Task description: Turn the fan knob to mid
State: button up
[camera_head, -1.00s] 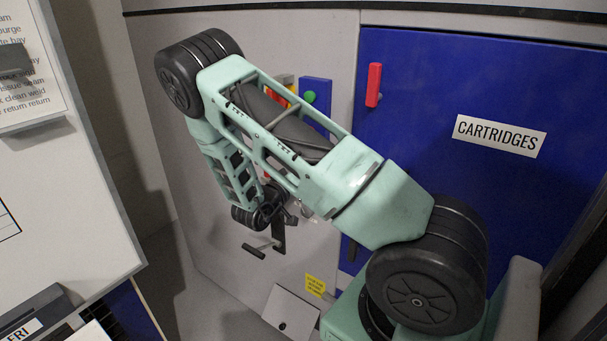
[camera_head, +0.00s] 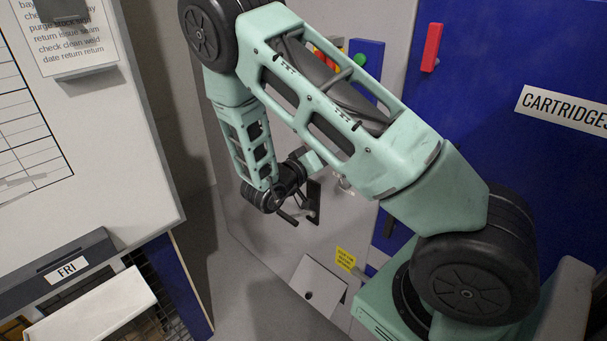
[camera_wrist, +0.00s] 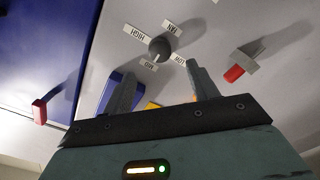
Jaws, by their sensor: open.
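The fan knob (camera_wrist: 160,48) is a dark round knob on a grey panel in the wrist view. Labels HIGH (camera_wrist: 138,32), LOW (camera_wrist: 180,60) and MID (camera_wrist: 150,65) surround it, with another label above. A pale mark on the knob's lower part seems to face the MID side, but its exact setting is unclear. My gripper (camera_wrist: 161,72) is open and empty. Its fingertips lie below the knob in the picture, apart from each other; I see no contact.
A red-tipped switch (camera_wrist: 235,72) sits right of the knob. A blue block (camera_wrist: 112,92) shows behind the left finger. A blue door with a red handle (camera_head: 432,47) stands beside the panel.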

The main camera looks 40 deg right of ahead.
jog(key=a+b, duration=0.2)
jog(key=a, duration=0.7)
jog(key=shift+s+a, duration=0.15)
jog(key=shift+s, duration=0.25)
